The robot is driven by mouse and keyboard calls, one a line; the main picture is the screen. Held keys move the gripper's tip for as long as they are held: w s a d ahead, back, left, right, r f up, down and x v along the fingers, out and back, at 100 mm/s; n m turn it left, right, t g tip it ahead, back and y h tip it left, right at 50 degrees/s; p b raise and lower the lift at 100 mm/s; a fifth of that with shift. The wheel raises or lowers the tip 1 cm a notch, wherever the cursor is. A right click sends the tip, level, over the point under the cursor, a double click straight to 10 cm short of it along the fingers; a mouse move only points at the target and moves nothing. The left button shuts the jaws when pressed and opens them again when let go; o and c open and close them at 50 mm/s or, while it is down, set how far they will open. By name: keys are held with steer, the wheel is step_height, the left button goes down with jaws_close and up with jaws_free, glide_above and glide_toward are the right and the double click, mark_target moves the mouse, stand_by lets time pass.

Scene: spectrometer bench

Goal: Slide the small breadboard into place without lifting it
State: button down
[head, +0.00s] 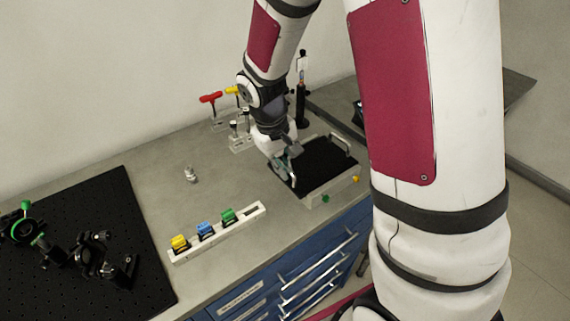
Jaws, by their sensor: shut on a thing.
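The small breadboard (322,165) is a black plate with pale handles on its left and right sides. It lies at the right part of the grey bench top, close to the front edge. My gripper (286,164) reaches down at its left side and is shut on the left handle (293,179). The fingertips are small in this view and partly hide the handle. The right handle (342,144) is free. A pale bar with a green knob (325,198) and a yellow knob (356,179) runs along the board's front side; whether they touch, I cannot tell.
A white rack (217,233) with yellow, blue and green blocks stands to the left. A large black breadboard (85,245) with optics lies farther left. A small metal part (191,174) stands alone. Red- and yellow-handled tools (211,98) and a dark bottle (301,95) stand behind.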

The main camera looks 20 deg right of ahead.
steer(key=c, duration=1.7)
jaws_free()
steer(key=shift+o, duration=0.2)
step_height(320, 180, up, 11)
steer(key=a, duration=0.2)
steer(key=s+r+m+t+y, duration=0.1)
steer(key=s+r+t, duration=0.1)
steer(key=s+r, duration=0.4)
steer(key=s+a+r+m+t+y, duration=0.1)
steer(key=s+r+t, duration=0.2)
steer(key=s, duration=1)
step_height(320, 180, up, 3)
steer(key=shift+f, duration=0.1)
